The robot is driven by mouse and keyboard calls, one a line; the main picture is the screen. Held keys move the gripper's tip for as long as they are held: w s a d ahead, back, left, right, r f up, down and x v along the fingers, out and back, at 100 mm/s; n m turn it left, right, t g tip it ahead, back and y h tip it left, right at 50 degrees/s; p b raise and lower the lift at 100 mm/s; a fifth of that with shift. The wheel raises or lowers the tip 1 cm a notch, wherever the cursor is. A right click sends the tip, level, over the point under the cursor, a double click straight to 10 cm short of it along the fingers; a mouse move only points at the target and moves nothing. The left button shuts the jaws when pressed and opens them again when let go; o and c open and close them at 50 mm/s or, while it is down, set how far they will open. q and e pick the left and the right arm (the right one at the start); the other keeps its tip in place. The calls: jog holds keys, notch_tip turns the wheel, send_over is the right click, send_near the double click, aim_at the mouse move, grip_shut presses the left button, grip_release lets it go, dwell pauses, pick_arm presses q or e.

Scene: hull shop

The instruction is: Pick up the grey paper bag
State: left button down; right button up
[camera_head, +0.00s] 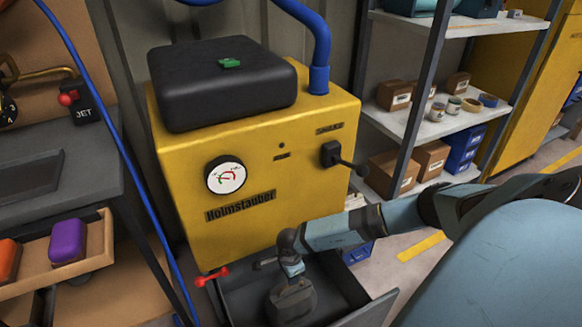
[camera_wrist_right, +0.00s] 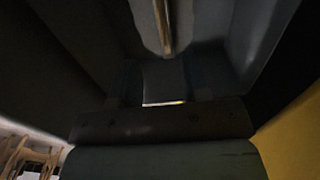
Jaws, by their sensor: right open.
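My right arm reaches in from the right in the head view, and my right gripper (camera_head: 291,302) points down inside the dark open drawer (camera_head: 243,288) under the yellow machine. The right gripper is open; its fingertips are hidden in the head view. In the dim right wrist view a pale grey shape with a brownish strip (camera_wrist_right: 168,28) shows at the top, ahead of the gripper. It may be the grey paper bag, but I cannot tell for sure. No grey paper bag is plain in the head view. My left gripper is not in view.
The yellow machine (camera_head: 270,188) stands behind the drawer, with a black box (camera_head: 215,85) on top and a red lever (camera_head: 212,276) low down. A workbench (camera_head: 75,190) is at left, with purple and orange things in a tray below. Metal shelves (camera_head: 410,120) stand at right.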

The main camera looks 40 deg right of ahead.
notch_tip(320, 180, down, 3)
jog(key=shift+f+b, duration=0.15)
jog(key=shift+b, duration=0.25)
jog(key=b, duration=0.3)
send_over(291, 300)
jog(key=w+d, duration=0.2)
notch_tip(291, 300, down, 4)
jog(key=shift+f, duration=0.6)
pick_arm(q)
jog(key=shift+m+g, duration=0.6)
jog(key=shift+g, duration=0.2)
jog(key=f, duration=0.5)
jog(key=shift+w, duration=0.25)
pick_arm(e)
grip_shut()
jog(key=shift+w+r, duration=0.1)
